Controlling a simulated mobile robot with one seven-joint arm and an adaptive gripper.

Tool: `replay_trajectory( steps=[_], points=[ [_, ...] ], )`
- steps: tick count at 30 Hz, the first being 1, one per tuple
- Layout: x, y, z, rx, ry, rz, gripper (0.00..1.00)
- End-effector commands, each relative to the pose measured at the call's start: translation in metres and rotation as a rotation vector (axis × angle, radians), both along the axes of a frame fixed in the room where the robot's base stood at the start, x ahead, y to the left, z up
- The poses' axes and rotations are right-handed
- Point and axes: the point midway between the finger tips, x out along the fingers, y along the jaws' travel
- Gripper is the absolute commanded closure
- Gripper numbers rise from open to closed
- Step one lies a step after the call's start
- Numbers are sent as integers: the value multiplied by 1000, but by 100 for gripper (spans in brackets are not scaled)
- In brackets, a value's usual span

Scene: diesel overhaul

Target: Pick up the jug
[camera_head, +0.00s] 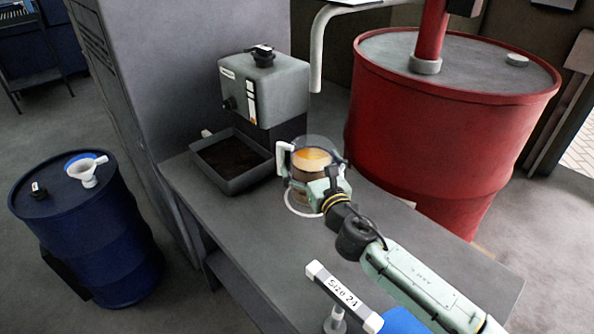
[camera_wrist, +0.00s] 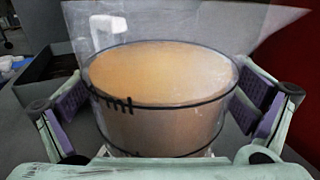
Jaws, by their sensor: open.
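The jug (camera_head: 308,157) is clear, holds an amber-brown liquid and stands upright on the grey bench (camera_head: 235,230). It has a white handle on its left side. In the wrist view the jug (camera_wrist: 160,110) fills the middle, with dark measuring marks on its wall. My gripper (camera_head: 312,180) is at the jug's near side. In the wrist view my gripper (camera_wrist: 160,112) is open, with one purple-padded finger on each side of the jug. A gap shows at the left pad; I cannot tell whether the right pad touches.
A grey tank (camera_head: 262,90) and a dark tray (camera_head: 235,185) stand behind-left of the jug. A red drum (camera_head: 430,130) is close on the right. A blue drum (camera_head: 85,240) with a white funnel (camera_head: 86,172) stands left. A "Size 24" sign (camera_head: 343,296) is at the front.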

Motion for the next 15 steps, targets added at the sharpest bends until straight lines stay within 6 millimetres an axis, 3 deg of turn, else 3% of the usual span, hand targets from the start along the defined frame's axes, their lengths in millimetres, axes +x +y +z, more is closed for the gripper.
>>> replay_trajectory(
  steps=[6, 15],
  points=[
    [0, 0, -1, 0, 0, -1, 1],
    [0, 0, 0, 0, 0, 0, 21]
  ],
)
